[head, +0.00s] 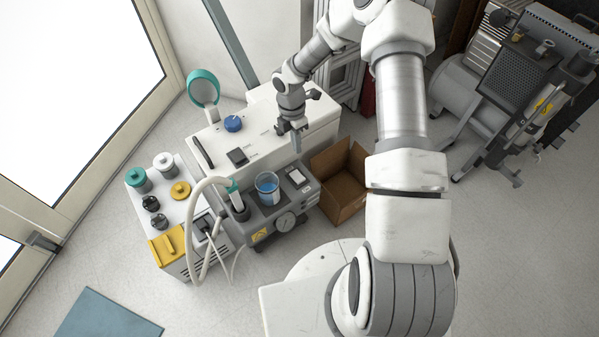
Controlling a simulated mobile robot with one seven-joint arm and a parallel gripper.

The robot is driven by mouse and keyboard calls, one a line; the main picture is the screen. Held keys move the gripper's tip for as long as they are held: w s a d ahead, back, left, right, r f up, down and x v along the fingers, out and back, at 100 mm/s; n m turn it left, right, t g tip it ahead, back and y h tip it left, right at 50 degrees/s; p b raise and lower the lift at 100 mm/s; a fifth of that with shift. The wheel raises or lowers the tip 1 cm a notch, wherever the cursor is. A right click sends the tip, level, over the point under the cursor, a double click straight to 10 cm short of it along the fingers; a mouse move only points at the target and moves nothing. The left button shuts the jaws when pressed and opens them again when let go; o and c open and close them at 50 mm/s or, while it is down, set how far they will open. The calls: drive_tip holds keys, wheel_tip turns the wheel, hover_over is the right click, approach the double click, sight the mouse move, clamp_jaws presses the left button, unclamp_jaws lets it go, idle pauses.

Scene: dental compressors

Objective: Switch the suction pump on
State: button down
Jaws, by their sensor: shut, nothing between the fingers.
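A grey unit with a round gauge (285,222) on its front, which looks like the suction pump (268,215), stands at the middle left. A clear cup with blue liquid (267,187) and a hose handpiece (237,200) are on its top. A small dark panel with a pale face (297,177), possibly a switch, is near its right end; its setting is too small to read. My gripper (297,150) is shut and empty, pointing down near the edge of the white cabinet behind the pump, above and apart from the panel in the picture. Contact cannot be told.
The white cabinet (265,150) carries a blue knob (233,123) and dark parts. A white unit with several caps and a yellow block (167,245) stands left. An open cardboard box (340,185) is right of the pump. A large compressor (520,75) stands far right.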

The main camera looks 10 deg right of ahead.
sight(300, 179)
drive_tip(key=shift+f, duration=0.1)
drive_tip(key=f+b, duration=0.1)
drive_tip(key=f, duration=0.3)
drive_tip(key=s+f+b, duration=0.1)
drive_tip(key=f+b, duration=0.1)
drive_tip(key=f, duration=0.3)
drive_tip(key=f+b, duration=0.2)
drive_tip(key=f, duration=0.2)
drive_tip(key=shift+s+d+f, duration=0.15)
drive_tip(key=shift+s+d, duration=0.1)
drive_tip(key=shift+d, duration=0.05)
drive_tip(key=shift+f, duration=0.2)
